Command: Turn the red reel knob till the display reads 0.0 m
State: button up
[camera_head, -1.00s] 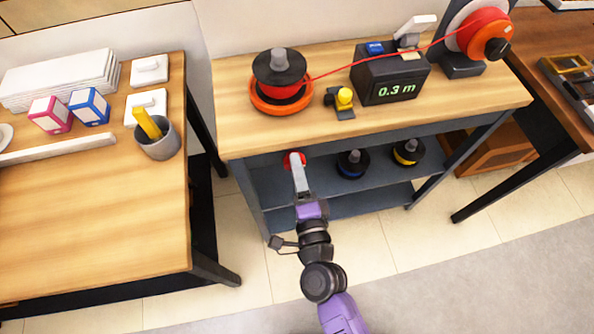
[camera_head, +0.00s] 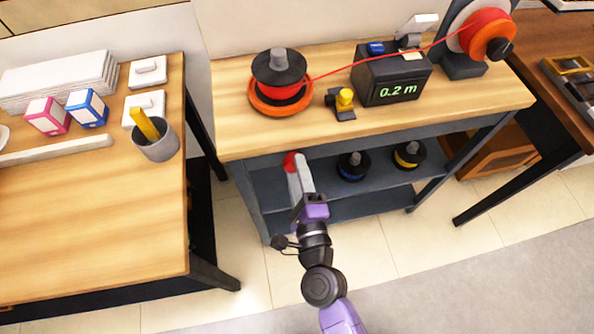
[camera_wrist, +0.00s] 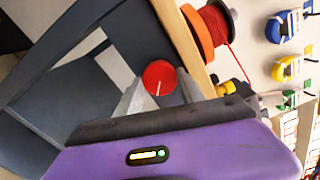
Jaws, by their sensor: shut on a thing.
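The red reel knob (camera_wrist: 159,78) is a round red disc with a pale line on it, seen between my fingers in the wrist view. In the head view it is the red spot (camera_head: 290,160) under the table's front edge. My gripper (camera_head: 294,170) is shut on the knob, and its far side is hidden. The display (camera_head: 398,90) on a dark box reads 0.2 m. A reel with red line (camera_head: 283,92) sits in an orange ring at the table's left, under a black top. A taut red line (camera_head: 400,56) runs past the display to a red-orange spool (camera_head: 485,33).
A yellow-topped fitting (camera_head: 343,101) stands between reel and display. Blue-banded (camera_head: 352,166) and yellow-banded (camera_head: 408,155) spools sit on the shelf right of my gripper. A table at left holds a cup (camera_head: 158,146), boxes and white items. The floor in front is clear.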

jog(key=shift+f, duration=0.1)
jog(key=o, duration=1.4)
jog(key=shift+c, duration=0.2)
jog(key=b+v, duration=0.2)
jog(key=v, duration=0.5)
jog(key=shift+s, duration=0.4)
jog(key=shift+d, duration=0.15)
